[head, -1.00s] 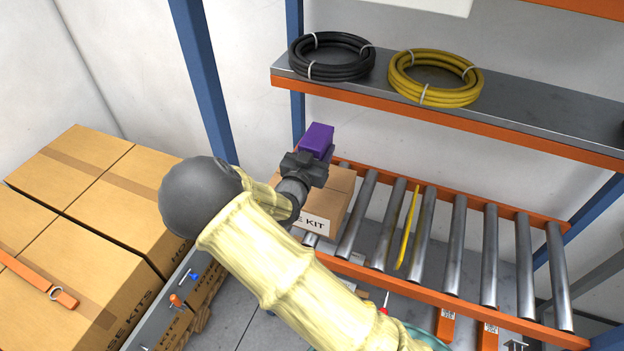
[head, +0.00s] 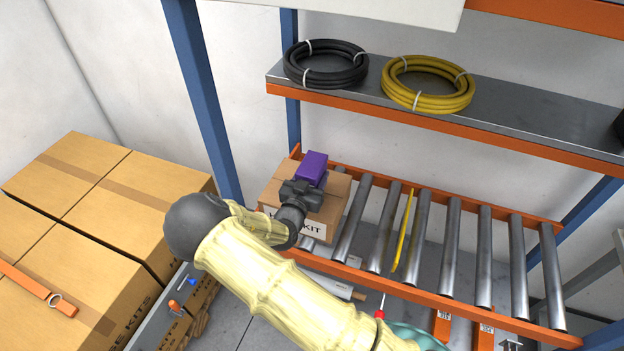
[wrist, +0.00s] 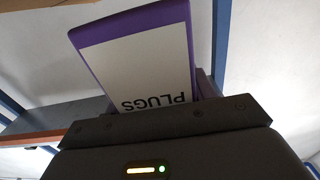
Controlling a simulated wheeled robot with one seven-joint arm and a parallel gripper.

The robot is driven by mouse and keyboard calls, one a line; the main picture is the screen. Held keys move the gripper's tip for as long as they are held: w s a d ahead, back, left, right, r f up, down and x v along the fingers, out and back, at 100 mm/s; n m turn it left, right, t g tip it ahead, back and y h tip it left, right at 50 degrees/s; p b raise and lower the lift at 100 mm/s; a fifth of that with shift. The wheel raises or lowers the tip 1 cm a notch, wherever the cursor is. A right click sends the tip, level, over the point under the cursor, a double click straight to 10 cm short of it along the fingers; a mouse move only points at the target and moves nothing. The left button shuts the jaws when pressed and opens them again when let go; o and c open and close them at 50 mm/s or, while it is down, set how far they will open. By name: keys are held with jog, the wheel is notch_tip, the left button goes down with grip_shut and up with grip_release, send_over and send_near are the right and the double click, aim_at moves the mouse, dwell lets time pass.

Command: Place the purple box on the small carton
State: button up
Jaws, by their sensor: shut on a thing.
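The purple box (head: 312,168) is in my gripper (head: 305,184), at or just above the top of the small carton (head: 335,205). I cannot tell from the head view whether the box touches the carton. The carton is brown, with a white label ending in "KIT", and sits at the left end of the roller rack. My gripper and wrist hide part of its top and front. In the wrist view the purple box (wrist: 140,55) shows a white label reading "PLUGS", and its lower end is hidden behind the gripper body.
Metal rollers (head: 450,245) in an orange frame run right of the carton, with a yellow strip (head: 403,230) among them. A shelf above holds a black hose coil (head: 326,64) and a yellow one (head: 427,84). A blue post (head: 205,105) and large cartons (head: 75,215) stand left.

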jog(key=shift+f, duration=0.9)
jog(key=shift+f, duration=0.2)
jog(key=o, duration=1.3)
jog(key=shift+c, duration=0.2)
jog(key=shift+r, duration=0.15)
jog(key=b+v, duration=0.3)
jog(key=v, duration=0.9)
jog(key=shift+b, duration=0.4)
